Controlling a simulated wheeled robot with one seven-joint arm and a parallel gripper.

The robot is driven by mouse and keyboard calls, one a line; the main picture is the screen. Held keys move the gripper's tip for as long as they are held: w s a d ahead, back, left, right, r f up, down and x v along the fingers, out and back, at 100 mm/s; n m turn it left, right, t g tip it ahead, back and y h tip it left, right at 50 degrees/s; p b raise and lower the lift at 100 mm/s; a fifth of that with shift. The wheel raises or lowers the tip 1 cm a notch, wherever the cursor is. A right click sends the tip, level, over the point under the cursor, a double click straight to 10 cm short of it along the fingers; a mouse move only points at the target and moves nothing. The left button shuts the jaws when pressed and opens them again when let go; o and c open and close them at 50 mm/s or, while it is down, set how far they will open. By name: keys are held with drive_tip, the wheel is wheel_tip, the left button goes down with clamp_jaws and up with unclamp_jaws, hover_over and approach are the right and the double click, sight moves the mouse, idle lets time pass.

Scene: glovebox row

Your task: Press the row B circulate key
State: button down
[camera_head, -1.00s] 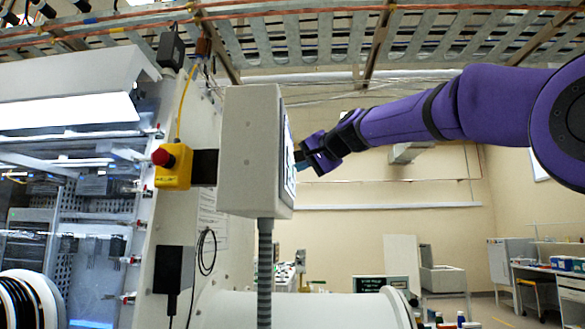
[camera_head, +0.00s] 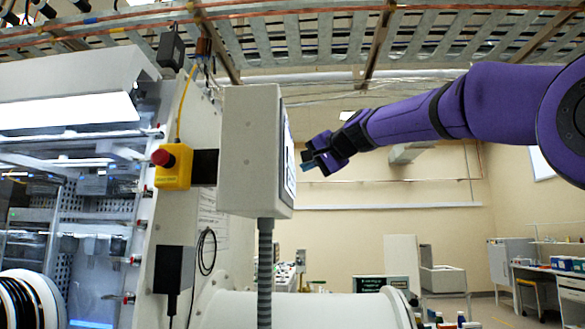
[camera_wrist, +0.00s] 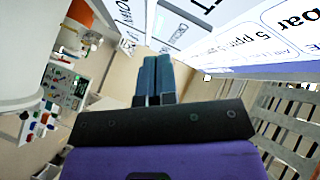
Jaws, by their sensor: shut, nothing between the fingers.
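A grey control box (camera_head: 250,150) has a lit screen (camera_head: 288,155) on its right face, seen nearly edge-on in the head view. My gripper (camera_head: 305,162) is just right of the screen, with a small visible gap in the picture. In the wrist view, my two blue fingers (camera_wrist: 152,75) are together with nothing between them. The screen (camera_wrist: 240,35) fills the top right of the wrist view at a steep angle, with large text including "bar" and "5 ppm". Part of a grey tile (camera_wrist: 180,22) shows beyond the fingertips. I cannot read which key is the row B circulate key.
A yellow emergency-stop box (camera_head: 173,168) with a red button is left of the control box. A grey conduit (camera_head: 265,270) runs down from it. A white cylinder (camera_head: 310,308) lies below. The space right of the screen, below my arm, is open.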

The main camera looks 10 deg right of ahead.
drive_tip(key=d, duration=0.1)
drive_tip(key=s+d, duration=0.1)
drive_tip(key=d, duration=0.2)
drive_tip(key=shift+s+d, duration=0.25)
drive_tip(key=shift+d, duration=0.15)
idle(0.9)
drive_tip(key=s+d+f+n+g+h, duration=0.2)
drive_tip(key=s+f+n+g+h, duration=0.1)
drive_tip(key=s+f, duration=1.5)
drive_tip(key=s+d+f+n+g+h, duration=0.2)
drive_tip(key=s+f+n+g+h, duration=0.1)
drive_tip(key=s+f, duration=1.6)
wheel_tip(320, 180, down, 3)
drive_tip(key=shift+d+f+g+h, duration=0.1)
drive_tip(key=shift+d+g+h, duration=0.4)
drive_tip(key=shift+g, duration=0.7)
drive_tip(key=shift+w+a, duration=0.1)
